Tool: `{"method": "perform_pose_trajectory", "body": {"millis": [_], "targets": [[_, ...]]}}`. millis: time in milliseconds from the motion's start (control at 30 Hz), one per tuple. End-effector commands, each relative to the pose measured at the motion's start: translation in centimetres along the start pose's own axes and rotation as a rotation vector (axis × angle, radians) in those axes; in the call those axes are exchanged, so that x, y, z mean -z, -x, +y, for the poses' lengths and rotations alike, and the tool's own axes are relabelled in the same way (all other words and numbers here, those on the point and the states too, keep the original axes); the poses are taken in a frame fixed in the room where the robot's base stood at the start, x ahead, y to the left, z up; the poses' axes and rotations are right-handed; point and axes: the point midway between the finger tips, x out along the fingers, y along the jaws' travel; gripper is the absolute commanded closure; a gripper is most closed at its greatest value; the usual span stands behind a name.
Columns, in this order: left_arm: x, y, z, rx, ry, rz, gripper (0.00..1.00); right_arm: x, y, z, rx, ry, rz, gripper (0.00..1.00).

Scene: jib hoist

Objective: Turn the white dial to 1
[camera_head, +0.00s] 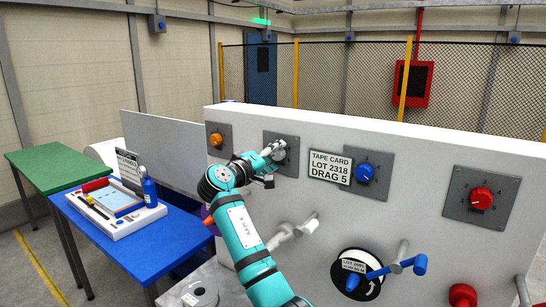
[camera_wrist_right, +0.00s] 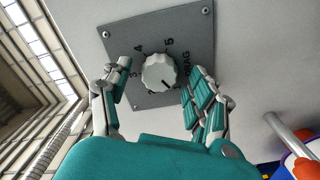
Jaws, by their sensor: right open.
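The white dial (camera_wrist_right: 160,72) sits on a grey square plate (camera_wrist_right: 150,110) with numbers around it; 3, 4 and 5 are readable, along with part of the word DRAG. A dark mark on the dial's face points to the lower right in the wrist view. My right gripper (camera_wrist_right: 160,88) is open, with fingers on either side of the dial; I cannot tell whether they touch it. In the head view my right gripper (camera_head: 274,158) is at the second plate (camera_head: 272,139) from the left and mostly hides the dial. My left gripper is not in view.
The white panel also bears an orange knob (camera_head: 216,140), a blue dial (camera_head: 365,172), a red dial (camera_head: 481,197) and a blue-handled crank (camera_head: 408,265). A card (camera_head: 331,167) reads TAPE CARD LOT 2318 DRAG 5. A blue table (camera_head: 140,240) stands at left.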

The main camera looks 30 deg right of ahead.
Motion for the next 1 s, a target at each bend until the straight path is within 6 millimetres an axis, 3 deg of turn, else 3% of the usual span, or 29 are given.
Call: {"method": "perform_pose_trajectory", "body": {"millis": [267, 700, 1000], "targets": [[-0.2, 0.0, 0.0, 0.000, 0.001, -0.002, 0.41, 0.0, 0.9, -0.1, 0.001, 0.000, 0.001, 0.40], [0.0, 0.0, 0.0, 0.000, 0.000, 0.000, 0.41, 0.1, 9.6, -0.1, 0.003, -0.002, 0.002, 0.40], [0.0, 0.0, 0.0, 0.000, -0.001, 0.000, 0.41, 0.0, 12.0, -0.1, 0.001, 0.000, 0.000, 0.40]]}}
